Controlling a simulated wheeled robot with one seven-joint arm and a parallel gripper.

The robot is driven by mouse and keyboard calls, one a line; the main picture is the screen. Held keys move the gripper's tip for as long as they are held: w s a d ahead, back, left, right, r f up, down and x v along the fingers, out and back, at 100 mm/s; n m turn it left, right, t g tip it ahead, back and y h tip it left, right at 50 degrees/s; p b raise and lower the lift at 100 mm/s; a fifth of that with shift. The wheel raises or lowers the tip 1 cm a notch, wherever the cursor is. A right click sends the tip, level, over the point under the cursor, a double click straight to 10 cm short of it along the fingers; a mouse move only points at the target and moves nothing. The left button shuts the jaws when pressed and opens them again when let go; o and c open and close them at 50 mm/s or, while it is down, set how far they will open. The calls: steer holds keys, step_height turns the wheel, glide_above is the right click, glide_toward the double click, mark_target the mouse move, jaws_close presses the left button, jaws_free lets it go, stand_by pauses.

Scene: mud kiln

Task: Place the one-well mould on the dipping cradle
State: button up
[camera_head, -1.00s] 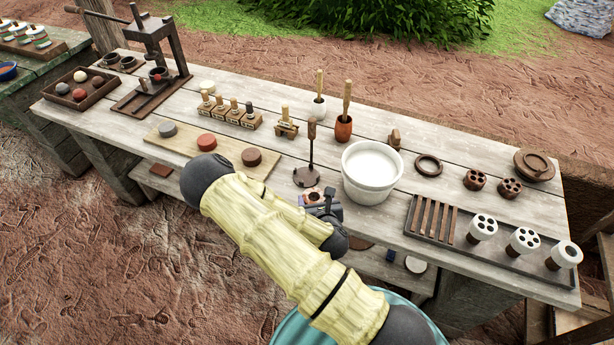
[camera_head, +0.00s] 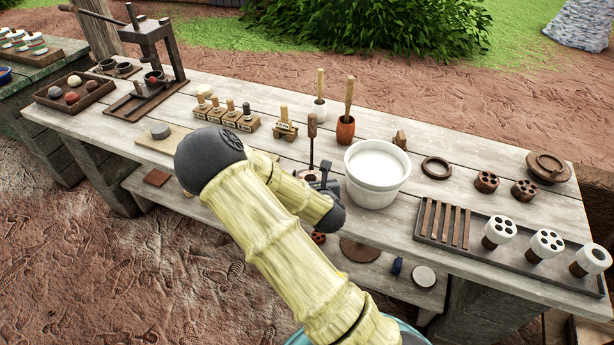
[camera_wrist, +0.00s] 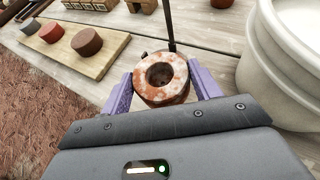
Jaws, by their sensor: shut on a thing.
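The one-well mould (camera_wrist: 160,94) is a short reddish-brown cylinder with a pale, mottled top and one central hole. My gripper (camera_wrist: 162,84) is shut on it, a purple finger on each side, and holds it upright. In the head view the mould (camera_head: 310,177) and gripper (camera_head: 318,182) are partly hidden by my arm. The dipping cradle (camera_head: 312,132) appears to be the upright rod with a brown handle, just behind the mould; its rod (camera_wrist: 168,24) also shows in the wrist view. Its base is hidden, so I cannot tell whether the mould touches it.
A white bucket of pale liquid (camera_head: 376,175) stands close to the right of the gripper. A board with round coloured pucks (camera_wrist: 70,45) lies to the left. Stamps (camera_head: 239,118), two mortars (camera_head: 345,131) and a tray of white moulds (camera_head: 480,245) are also on the bench (camera_head: 225,80).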

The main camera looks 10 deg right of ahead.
mark_target(307, 173)
steer(key=w+p, duration=0.1)
steer(key=w, duration=0.6)
steer(key=shift+d+r, duration=0.1)
steer(key=shift+d, duration=0.05)
steer(key=shift+f, duration=1.75)
steer(key=shift+f, duration=0.1)
steer(key=o, duration=1.1)
steer(key=shift+s, duration=0.1)
